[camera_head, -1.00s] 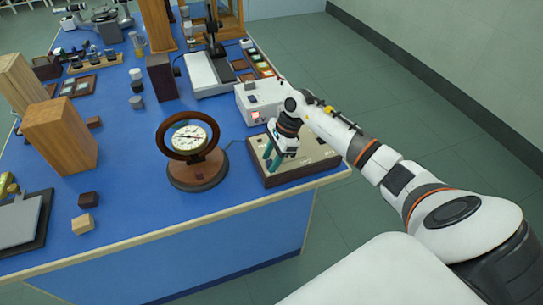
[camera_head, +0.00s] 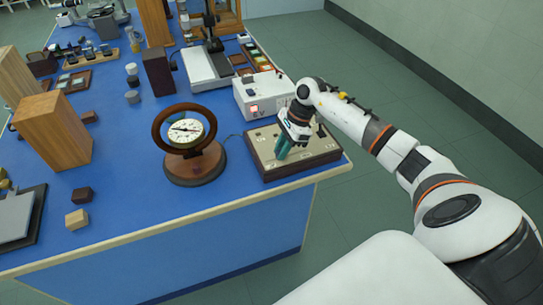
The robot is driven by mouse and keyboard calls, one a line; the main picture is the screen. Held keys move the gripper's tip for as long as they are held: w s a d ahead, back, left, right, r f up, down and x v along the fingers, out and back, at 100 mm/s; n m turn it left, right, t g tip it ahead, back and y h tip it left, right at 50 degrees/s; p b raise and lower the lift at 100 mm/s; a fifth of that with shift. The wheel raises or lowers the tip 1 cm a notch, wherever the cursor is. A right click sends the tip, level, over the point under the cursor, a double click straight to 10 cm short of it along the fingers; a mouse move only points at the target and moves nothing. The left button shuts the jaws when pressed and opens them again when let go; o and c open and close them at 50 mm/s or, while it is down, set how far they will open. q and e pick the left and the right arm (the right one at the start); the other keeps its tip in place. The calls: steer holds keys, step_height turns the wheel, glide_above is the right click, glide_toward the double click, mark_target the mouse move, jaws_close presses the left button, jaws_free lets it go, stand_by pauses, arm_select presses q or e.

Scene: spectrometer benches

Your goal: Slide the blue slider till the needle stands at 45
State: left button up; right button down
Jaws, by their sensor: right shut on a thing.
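My right gripper (camera_head: 284,149) is over the slider box (camera_head: 318,153), a beige panel with a dark wooden base near the table's right front corner. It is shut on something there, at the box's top. The blue slider itself cannot be made out; the gripper hides that spot. The round dial (camera_head: 186,131) stands left of the box on a dark wooden base (camera_head: 195,165), inside a dark ring. Its needle lies nearly level across the white face, but the numbers are too small to read. My left gripper does not show.
A white power box (camera_head: 263,94) with a red light stands behind the slider box. Wooden blocks (camera_head: 55,130) and small cubes (camera_head: 77,219) are at the left. The blue tabletop (camera_head: 140,190) is clear in front of the dial.

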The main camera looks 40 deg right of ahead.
steer(key=shift+s+d+f, duration=0.15)
steer(key=shift+d+f, duration=0.05)
steer(key=shift+d, duration=0.6)
steer(key=shift+s+d+r+b, duration=0.1)
steer(key=shift+d+r+b, duration=0.1)
steer(key=shift+d+b, duration=0.1)
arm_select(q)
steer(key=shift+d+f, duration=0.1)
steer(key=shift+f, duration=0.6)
arm_select(e)
steer(key=shift+a, duration=0.15)
steer(key=c, duration=1.3)
jaws_free()
steer(key=shift+r, duration=0.1)
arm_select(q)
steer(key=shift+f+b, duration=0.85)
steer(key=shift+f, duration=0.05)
arm_select(e)
steer(key=v, duration=1.2)
